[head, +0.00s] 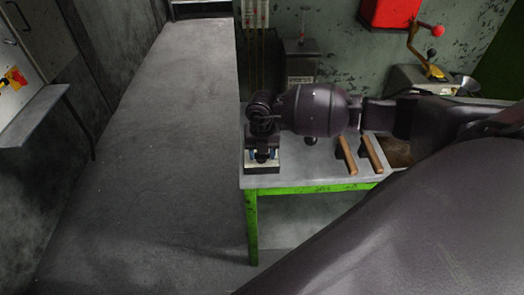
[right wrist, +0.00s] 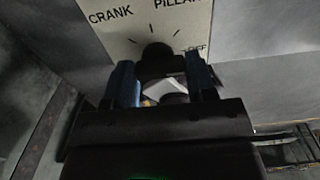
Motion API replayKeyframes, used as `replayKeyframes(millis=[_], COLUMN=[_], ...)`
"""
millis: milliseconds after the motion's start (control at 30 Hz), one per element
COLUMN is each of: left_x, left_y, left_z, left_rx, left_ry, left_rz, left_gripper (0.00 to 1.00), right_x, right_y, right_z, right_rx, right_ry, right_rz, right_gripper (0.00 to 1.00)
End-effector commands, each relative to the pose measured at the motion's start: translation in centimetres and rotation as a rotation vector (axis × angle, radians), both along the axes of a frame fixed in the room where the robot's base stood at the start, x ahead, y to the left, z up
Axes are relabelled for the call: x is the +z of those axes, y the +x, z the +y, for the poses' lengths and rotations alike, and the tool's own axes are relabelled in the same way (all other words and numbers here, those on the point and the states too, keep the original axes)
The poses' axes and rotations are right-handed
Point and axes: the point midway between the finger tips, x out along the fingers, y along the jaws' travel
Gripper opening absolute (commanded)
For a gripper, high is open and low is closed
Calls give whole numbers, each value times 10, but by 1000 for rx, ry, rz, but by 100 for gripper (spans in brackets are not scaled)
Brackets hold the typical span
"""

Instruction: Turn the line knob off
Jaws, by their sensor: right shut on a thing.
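My right gripper (head: 262,155) reaches down onto a small pale panel (head: 264,168) at the near left corner of the green-legged table. In the right wrist view the gripper (right wrist: 161,80) has a blue-padded finger on each side of a dark round knob (right wrist: 156,54) and is shut on it. The panel (right wrist: 124,30) there carries the words CRANK, PILLAR (partly cut off) and OFF, with short tick marks around the knob. OFF is to the knob's right. The fingers hide much of the knob, and I cannot tell where it points. My left gripper is out of view.
The table (head: 300,182) also bears two brown wooden handles (head: 347,155) right of the panel. A grey box (head: 300,60) and a red box (head: 390,12) are at the back wall. A yellow lever (head: 424,55) stands at right. The floor left of the table is clear.

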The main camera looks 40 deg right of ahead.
Motion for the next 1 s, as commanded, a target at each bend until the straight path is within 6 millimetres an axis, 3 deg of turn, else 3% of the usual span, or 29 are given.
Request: replayKeyframes(millis=[367,400,567,867,1000], left_x=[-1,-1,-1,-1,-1], left_y=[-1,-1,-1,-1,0], left_z=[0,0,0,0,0], left_rx=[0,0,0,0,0], left_ry=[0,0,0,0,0], left_rz=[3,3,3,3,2], left_gripper=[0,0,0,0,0], right_x=[1,1,0,2,13], right_y=[1,1,1,0,1], right_z=[0,0,0,0,0], right_rx=[-8,-8,-7,-6,-6], right_ry=[0,0,-1,0,0], right_rz=[-1,-1,-1,-1,-2], right_gripper=[27,52,77,77,77])
